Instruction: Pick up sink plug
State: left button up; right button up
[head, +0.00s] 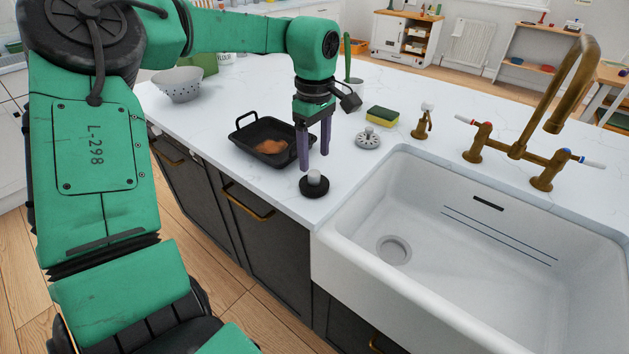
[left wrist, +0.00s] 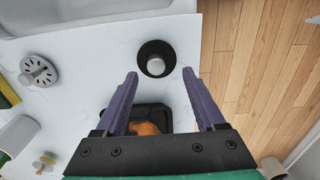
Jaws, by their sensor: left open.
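The sink plug (head: 314,185) is a black disc with a pale grey knob on top. It stands upright on the white worktop, just left of the sink's near left corner in the head view. In the left wrist view the plug (left wrist: 156,59) lies beyond the fingertips, roughly between their lines. My left gripper (head: 315,160) points down with its purple fingers apart, above and slightly behind the plug. The left wrist view shows the same open fingers (left wrist: 158,75) with nothing between them, apart from the plug. My right gripper is not in view.
A black roasting pan (head: 245,133) with brown food stands left of the gripper. A round grey strainer (head: 368,138), a sponge (head: 382,116) and a brass tap (head: 560,110) are behind. The white sink (head: 335,232) is at the right. A colander (head: 178,84) stands further left.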

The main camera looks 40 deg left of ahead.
aim_at(314, 172)
pick_arm(q)
jog(key=f, duration=0.2)
jog(key=f+p, duration=0.1)
jog(key=f, duration=0.3)
jog(key=shift+w+a+f+p, duration=0.3)
jog(key=shift+a+p, duration=0.1)
jog(key=shift+f, duration=0.15)
grip_shut()
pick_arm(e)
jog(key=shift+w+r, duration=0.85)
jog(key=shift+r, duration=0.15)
